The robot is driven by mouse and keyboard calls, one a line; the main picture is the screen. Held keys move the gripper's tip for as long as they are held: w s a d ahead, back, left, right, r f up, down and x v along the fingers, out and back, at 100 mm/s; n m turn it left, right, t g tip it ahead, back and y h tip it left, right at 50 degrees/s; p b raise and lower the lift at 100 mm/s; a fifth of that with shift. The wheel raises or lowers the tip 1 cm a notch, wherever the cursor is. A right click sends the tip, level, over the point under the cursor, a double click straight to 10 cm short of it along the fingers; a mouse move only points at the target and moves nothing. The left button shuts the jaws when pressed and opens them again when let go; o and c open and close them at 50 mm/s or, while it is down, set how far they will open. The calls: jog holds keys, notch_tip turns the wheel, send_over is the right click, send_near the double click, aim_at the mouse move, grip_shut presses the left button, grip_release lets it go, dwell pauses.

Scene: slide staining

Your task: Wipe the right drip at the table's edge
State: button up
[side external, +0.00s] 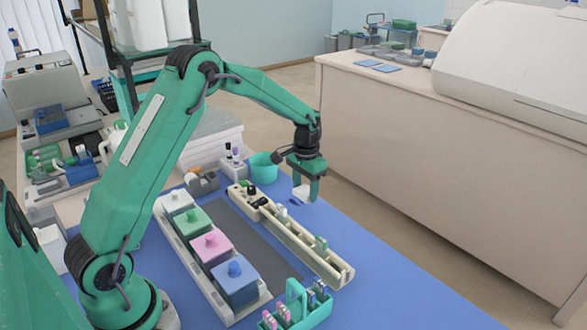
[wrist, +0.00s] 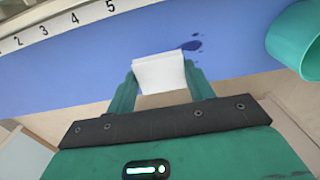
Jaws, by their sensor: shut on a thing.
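My gripper (wrist: 160,92) is shut on a folded white wipe (wrist: 159,71), which sits between its two green fingers. In the side view my gripper (side external: 306,180) is low over the far edge of the blue table mat, with the wipe (side external: 301,193) under it. A dark blue drip (wrist: 189,45) with a smaller spot lies on the mat, just right of the wipe's upper corner in the wrist view. It shows in the side view as a small dark mark (side external: 293,202) beside the wipe. Whether the wipe touches the mat is unclear. No other drip is clearly visible.
A teal cup (wrist: 297,42) stands right of the drip in the wrist view; it also shows in the side view (side external: 263,168). A numbered cream rack (side external: 285,232) runs along the mat. Several lidded staining jars (side external: 235,283) stand nearer. Beyond the mat's edge is open floor.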

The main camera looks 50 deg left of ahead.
aim_at(304, 210)
jog(key=shift+f, duration=2.7)
jog(key=shift+a, duration=0.85)
jog(key=shift+c, duration=0.3)
jog(key=shift+a, duration=2.7)
jog(key=shift+d, duration=3.45)
jog(key=shift+a, duration=3.55)
jog(key=d, duration=0.7)
jog(key=shift+d, duration=0.15)
jog(key=shift+r, duration=4.15)
